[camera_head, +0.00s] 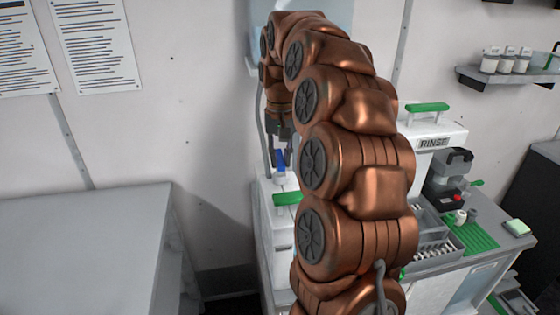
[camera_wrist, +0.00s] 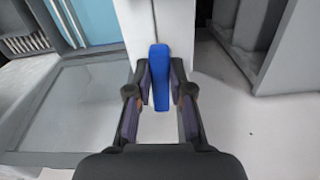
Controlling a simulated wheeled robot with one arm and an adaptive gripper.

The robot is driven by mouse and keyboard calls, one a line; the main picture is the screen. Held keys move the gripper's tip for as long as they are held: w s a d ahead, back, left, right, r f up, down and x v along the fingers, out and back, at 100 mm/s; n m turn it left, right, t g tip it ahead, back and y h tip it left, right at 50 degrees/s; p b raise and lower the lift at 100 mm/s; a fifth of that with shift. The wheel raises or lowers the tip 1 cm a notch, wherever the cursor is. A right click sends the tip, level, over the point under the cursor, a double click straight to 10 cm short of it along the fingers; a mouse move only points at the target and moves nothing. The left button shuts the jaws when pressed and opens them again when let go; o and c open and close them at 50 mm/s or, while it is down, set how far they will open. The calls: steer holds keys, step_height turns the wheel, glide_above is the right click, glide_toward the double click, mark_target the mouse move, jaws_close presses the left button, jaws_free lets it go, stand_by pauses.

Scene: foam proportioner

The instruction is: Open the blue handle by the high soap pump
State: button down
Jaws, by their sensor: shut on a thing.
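The blue handle (camera_wrist: 160,78) is in the middle of the wrist view, standing between my two fingertips. My gripper (camera_wrist: 159,88) is shut on it, with one dark finger on each side. In the head view the blue handle (camera_head: 280,161) shows small below my gripper (camera_head: 279,142), by the left end of a white counter unit. The copper links of my arm hide much of that unit. A pale box (camera_head: 338,22) on the wall above is partly hidden behind my arm; I cannot tell whether it is the soap pump.
A grey table (camera_head: 85,250) stands at the left. A green-handled "RINSE" unit (camera_head: 433,143), a dark machine (camera_head: 449,178) and a rack (camera_head: 437,247) are at the right. A wall shelf (camera_head: 505,77) holds several white jars. A green handle (camera_head: 287,198) is just below the blue one.

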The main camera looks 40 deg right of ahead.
steer(key=shift+n, duration=0.5)
steer(key=c, duration=1)
jaws_free()
steer(key=shift+c, duration=0.2)
